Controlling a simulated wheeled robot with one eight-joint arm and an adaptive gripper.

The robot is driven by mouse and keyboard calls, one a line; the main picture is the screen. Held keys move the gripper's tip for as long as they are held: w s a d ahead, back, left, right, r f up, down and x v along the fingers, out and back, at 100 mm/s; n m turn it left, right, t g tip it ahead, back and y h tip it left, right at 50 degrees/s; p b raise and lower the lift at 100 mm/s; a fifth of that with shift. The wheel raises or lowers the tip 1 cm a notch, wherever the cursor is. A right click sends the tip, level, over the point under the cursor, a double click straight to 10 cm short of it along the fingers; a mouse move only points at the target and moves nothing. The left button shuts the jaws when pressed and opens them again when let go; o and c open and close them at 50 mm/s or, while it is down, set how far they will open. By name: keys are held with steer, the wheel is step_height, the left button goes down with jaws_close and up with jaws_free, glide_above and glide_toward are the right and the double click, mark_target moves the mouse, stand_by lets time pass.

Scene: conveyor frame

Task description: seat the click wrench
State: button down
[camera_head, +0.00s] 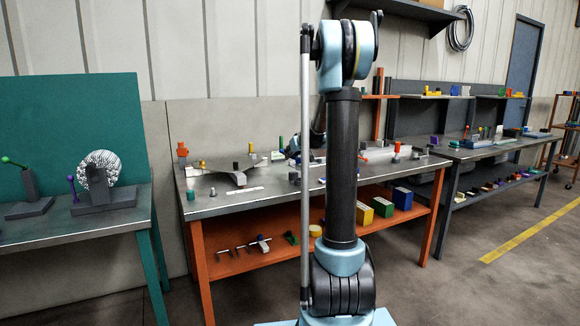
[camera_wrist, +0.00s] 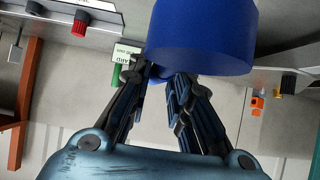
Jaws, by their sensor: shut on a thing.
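In the wrist view my gripper (camera_wrist: 164,72) is shut on a large blue cylindrical thing (camera_wrist: 203,35). The blue thing fills the top middle of that view and its upper part is cut off by the frame. I cannot tell from these frames whether it is the click wrench or part of it. No seat for the wrench can be made out clearly.
The orange-framed workbench (camera_head: 225,204) holds small parts, with coloured boxes (camera_head: 383,207) on its lower shelf. A teal bench (camera_head: 100,222) stands left, a grey bench (camera_head: 470,152) right.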

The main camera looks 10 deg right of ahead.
mark_target(301, 159)
step_height(301, 159, up, 3)
steer(key=shift+f, duration=0.15)
steer(key=shift+s+f, duration=0.1)
steer(key=shift+f, duration=3)
steer(key=shift+f, duration=1.45)
steer(key=c, duration=1.4)
jaws_free()
steer(key=shift+s+d, duration=0.1)
steer(key=v, duration=1.1)
steer(key=shift+s+d+r, duration=0.15)
steer(key=shift+s+r, duration=0.05)
steer(key=shift+s, duration=0.1)
